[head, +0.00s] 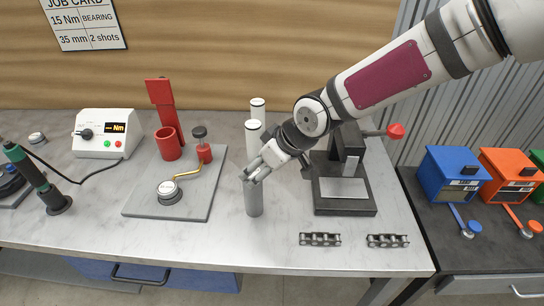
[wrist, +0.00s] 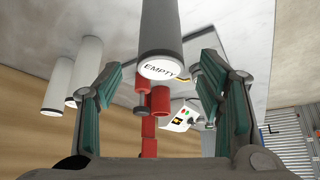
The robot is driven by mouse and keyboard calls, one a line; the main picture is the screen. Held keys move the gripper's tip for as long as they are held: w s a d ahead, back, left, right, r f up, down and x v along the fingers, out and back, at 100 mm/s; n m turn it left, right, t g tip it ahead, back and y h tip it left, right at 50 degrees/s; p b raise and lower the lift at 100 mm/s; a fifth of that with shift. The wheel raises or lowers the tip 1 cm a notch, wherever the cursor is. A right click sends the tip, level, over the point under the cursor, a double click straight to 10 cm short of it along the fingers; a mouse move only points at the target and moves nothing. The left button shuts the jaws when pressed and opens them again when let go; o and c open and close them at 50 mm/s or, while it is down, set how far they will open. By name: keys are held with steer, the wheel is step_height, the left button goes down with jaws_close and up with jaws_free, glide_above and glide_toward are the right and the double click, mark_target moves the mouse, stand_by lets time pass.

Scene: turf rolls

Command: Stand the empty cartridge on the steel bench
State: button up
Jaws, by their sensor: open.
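The empty cartridge (head: 254,199) is a grey cylinder standing upright on the pale grey bench (head: 100,220), just below my gripper. In the wrist view the cartridge (wrist: 160,30) shows its white end cap, marked "EMPTY", between the spread fingers. My gripper (head: 250,174) is at the cartridge's upper end. In the wrist view my gripper (wrist: 160,72) is open, with a gap on each side of the cartridge. In the head view the fingers hide part of its top.
Two white cartridges (head: 253,137) stand behind. A black press (head: 345,185) with a red knob is close on the right. A grey plate (head: 135,200) with a red holder (head: 168,143) is left. Two chain pieces (head: 320,239) lie at front right. Bare bench lies in front.

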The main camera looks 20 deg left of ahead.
steer(key=v, duration=0.6)
steer(key=shift+r+p, duration=0.2)
steer(key=shift+p, duration=0.25)
steer(key=shift+s+d, duration=0.1)
steer(key=s+d+r+m+t+h, duration=0.1)
steer(key=s+d+r+m+h, duration=0.15)
steer(key=d, duration=0.85)
steer(key=s+d+r+m+t+h, duration=0.1)
steer(key=d+r+m+h, duration=0.3)
steer(key=d, duration=0.6)
steer(key=s+d+r+m, duration=0.3)
steer(key=s+d+r, duration=0.1)
steer(key=s, duration=0.3)
steer(key=s+d+r+m+t, duration=0.1)
steer(key=s+d+r+m, duration=0.3)
steer(key=s+d, duration=0.3)
steer(key=shift+s+d, duration=0.15)
steer(key=shift+s, duration=0.2)
